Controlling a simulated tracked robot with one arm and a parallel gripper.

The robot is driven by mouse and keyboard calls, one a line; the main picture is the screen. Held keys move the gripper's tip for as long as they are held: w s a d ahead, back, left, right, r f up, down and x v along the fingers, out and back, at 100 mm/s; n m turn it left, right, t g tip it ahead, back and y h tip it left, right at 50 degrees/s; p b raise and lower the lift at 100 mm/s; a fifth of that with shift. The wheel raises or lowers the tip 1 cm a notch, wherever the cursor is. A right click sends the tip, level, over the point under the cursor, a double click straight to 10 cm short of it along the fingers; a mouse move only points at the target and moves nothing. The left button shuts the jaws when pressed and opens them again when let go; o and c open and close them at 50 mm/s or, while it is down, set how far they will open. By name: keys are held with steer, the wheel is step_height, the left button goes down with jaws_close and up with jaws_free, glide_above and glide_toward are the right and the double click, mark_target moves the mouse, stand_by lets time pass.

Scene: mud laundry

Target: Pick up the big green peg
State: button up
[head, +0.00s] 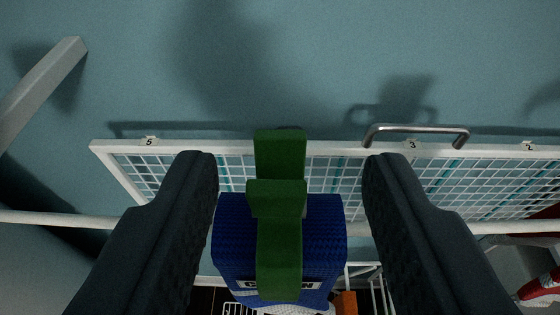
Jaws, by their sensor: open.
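The big green peg (278,215) is upright in the middle of the head view. A blue block-like object (325,240) with a partly hidden white label shows behind its lower part. My gripper (290,175) is open, with one dark finger on each side of the peg. There is a visible gap between the peg and each finger, wider on the right. The peg's lower part overlaps the blue object; I cannot tell whether they touch.
A white-framed wire rack (480,185) with small number tags runs across behind the peg. A metal handle (416,129) is at its upper edge on the right. A pale bar (40,85) juts in at upper left. A teal wall (300,60) fills the top.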

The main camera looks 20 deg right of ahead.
mark_target(282, 143)
steer(key=shift+f+p+x, duration=0.1)
steer(key=shift+p+x, duration=0.35)
steer(key=shift+x, duration=0.85)
steer(key=shift+f+p+x, duration=0.15)
steer(key=shift+p+x, duration=0.3)
steer(key=shift+x, duration=0.9)
steer(key=shift+s+a, duration=0.1)
steer(key=shift+a, duration=0.1)
jaws_close()
